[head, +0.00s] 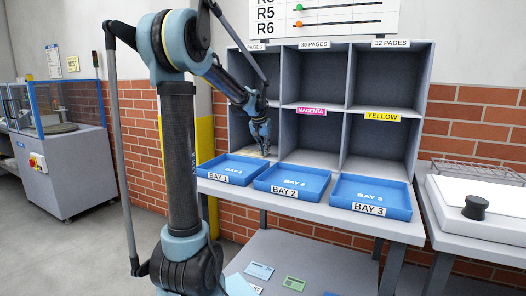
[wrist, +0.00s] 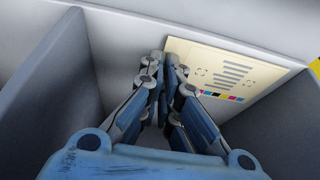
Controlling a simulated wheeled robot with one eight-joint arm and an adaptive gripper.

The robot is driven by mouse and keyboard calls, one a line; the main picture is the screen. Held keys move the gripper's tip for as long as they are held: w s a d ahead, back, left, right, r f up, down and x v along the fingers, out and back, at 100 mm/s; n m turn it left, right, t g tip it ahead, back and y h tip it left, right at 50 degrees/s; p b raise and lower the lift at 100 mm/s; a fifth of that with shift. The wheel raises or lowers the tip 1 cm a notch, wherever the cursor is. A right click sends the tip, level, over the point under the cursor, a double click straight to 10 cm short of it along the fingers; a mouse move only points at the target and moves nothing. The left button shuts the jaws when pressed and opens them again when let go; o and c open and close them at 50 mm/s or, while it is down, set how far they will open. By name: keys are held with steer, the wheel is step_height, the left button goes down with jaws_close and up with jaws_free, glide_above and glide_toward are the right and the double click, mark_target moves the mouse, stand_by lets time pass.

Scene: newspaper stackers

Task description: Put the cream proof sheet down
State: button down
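The cream proof sheet (wrist: 232,72), printed with grey lines and a strip of colour patches, is in the lower left compartment of the grey rack. In the wrist view it lies right of and beyond my fingertips, its left edge running behind them. My gripper (wrist: 166,68) has its fingers drawn together at that edge and appears shut on the sheet, though the contact itself is partly hidden by the fingers. In the head view my gripper (head: 261,140) points down inside this compartment, close to its floor, and only a sliver of cream shows beneath it.
The rack's upright divider (head: 280,124) stands just right of my gripper. Blue trays marked BAY 1 (head: 222,180), BAY 2 (head: 283,193) and BAY 3 (head: 372,211) sit in front. The compartments labelled MAGENTA (head: 311,112) and YELLOW (head: 382,116) look empty. Cards lie on the lower shelf (head: 330,262).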

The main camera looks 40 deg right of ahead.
steer(key=shift+f, duration=0.1)
steer(key=c, duration=1.8)
jaws_free()
steer(key=v, duration=0.5)
steer(key=shift+s+a, duration=0.15)
steer(key=shift+a, duration=0.2)
steer(key=s+a, duration=0.1)
steer(key=a, duration=0.2)
steer(key=s+a, duration=0.2)
steer(key=a, duration=0.1)
steer(key=s+a, duration=0.2)
steer(key=a, duration=0.2)
steer(key=shift+s, duration=0.15)
